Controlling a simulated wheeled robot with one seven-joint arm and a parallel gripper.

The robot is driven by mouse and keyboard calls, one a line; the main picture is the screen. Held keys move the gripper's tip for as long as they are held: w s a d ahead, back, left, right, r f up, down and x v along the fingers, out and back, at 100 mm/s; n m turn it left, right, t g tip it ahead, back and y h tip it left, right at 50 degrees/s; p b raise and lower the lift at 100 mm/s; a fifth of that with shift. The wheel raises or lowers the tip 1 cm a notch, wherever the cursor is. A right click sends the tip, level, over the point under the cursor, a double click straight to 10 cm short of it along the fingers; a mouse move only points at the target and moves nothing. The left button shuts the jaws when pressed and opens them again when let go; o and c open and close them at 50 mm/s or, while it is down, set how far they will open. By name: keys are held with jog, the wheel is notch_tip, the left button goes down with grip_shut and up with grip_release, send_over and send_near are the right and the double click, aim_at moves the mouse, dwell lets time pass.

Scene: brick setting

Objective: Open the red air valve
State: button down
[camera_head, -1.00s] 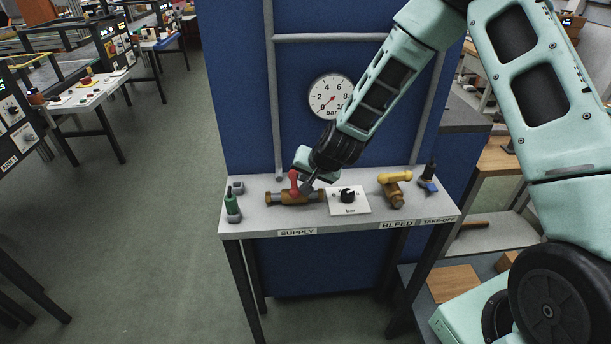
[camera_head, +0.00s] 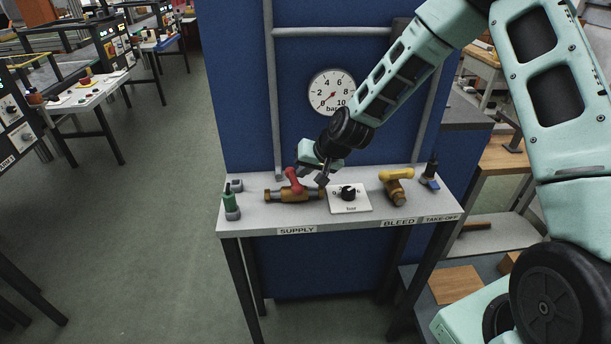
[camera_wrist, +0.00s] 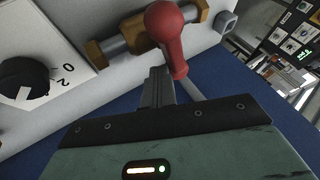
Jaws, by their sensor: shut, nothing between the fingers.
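The red valve handle (camera_head: 293,182) sits on a brass pipe fitting (camera_head: 274,196) above the SUPPLY label. In the wrist view, the red handle (camera_wrist: 168,35) lies crosswise to the pipe (camera_wrist: 135,38), its tip toward my gripper. My gripper (camera_head: 314,179) is just right of and behind the handle in the head view. In the wrist view, the fingers (camera_wrist: 158,75) are together and empty beside the handle's tip. I cannot tell if they touch it. The pressure gauge (camera_head: 332,92) on the blue panel has its needle toward the lower left, near 0.
On the grey bench (camera_head: 250,222), a black knob (camera_head: 348,193) on a white plate stands right of the red valve. A yellow-handled valve (camera_head: 396,183) and a blue take-off fitting (camera_head: 430,180) are farther right. A green fitting (camera_head: 230,203) is at the left end.

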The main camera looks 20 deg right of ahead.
aim_at(287, 170)
jog(key=n, duration=0.1)
jog(key=n+g+y, duration=0.1)
jog(key=n, duration=0.1)
jog(key=shift+w+a+f+y+b, duration=0.1)
jog(key=shift+w+y+b, duration=0.2)
jog(key=shift+w, duration=0.1)
jog(key=n+g, duration=0.1)
jog(key=n+y, duration=0.1)
jog(key=n, duration=0.1)
jog(key=w+a+n+g, duration=0.1)
jog(key=shift+g, duration=0.3)
jog(key=n+g, duration=0.1)
jog(key=n, duration=0.1)
jog(key=a+n+g+y, duration=0.1)
jog(key=n, duration=0.1)
jog(key=shift+w+a+n+g, duration=0.1)
jog(key=shift+w+n+g, duration=0.1)
jog(key=shift+n+g, duration=0.2)
jog(key=shift+a+b, duration=0.15)
jog(key=shift+b, duration=0.25)
jog(key=shift+a, duration=0.3)
notch_tip(287, 170, up, 10)
jog(key=b, duration=0.2)
